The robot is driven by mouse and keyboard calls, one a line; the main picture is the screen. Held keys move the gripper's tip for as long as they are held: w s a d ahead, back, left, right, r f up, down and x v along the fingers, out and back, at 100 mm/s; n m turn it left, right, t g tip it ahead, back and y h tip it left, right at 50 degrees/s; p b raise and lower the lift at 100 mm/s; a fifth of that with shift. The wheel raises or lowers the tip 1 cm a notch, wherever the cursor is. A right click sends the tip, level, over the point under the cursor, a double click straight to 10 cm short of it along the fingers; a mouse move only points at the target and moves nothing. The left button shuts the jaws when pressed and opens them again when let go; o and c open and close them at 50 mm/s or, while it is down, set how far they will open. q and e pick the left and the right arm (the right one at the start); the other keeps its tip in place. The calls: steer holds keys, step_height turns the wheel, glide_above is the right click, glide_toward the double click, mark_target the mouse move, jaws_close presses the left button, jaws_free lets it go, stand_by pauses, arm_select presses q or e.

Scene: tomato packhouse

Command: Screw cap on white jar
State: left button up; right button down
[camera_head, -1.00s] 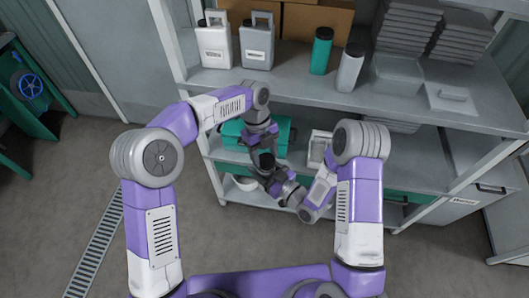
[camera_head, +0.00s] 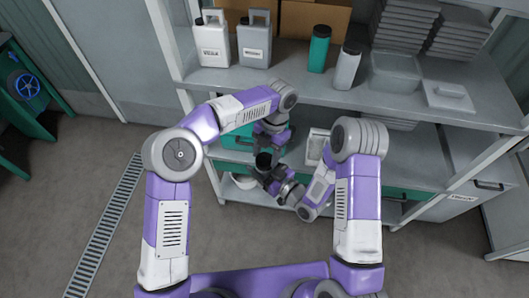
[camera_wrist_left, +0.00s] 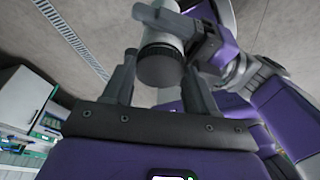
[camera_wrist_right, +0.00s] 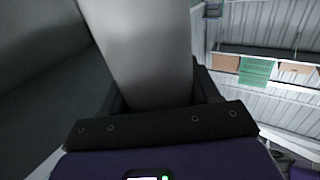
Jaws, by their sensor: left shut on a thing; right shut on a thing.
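The black cap (camera_wrist_left: 160,68) sits between the fingertips of my left gripper (camera_wrist_left: 158,72) in the left wrist view. The white jar (camera_wrist_left: 163,26) shows directly behind the cap, in line with it; I cannot tell how far the cap is seated. My right gripper (camera_wrist_right: 150,95) is shut on the jar (camera_wrist_right: 145,45), whose pale round wall fills the middle of the right wrist view. In the head view, my left gripper (camera_head: 268,146) is above the dark cap (camera_head: 263,161), and my right gripper (camera_head: 266,178) is just below it. The jar is mostly hidden there.
A grey shelf rack (camera_head: 435,110) stands just beyond my arms. A teal box (camera_head: 238,138) is on the lower shelf.

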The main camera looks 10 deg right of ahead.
arm_select(q)
steer(key=shift+m, duration=1.1)
steer(key=o, duration=1)
steer(key=shift+s+d, duration=0.1)
steer(key=shift+r, duration=2.3)
steer(key=shift+t, duration=0.3)
steer(key=shift+c, duration=0.3)
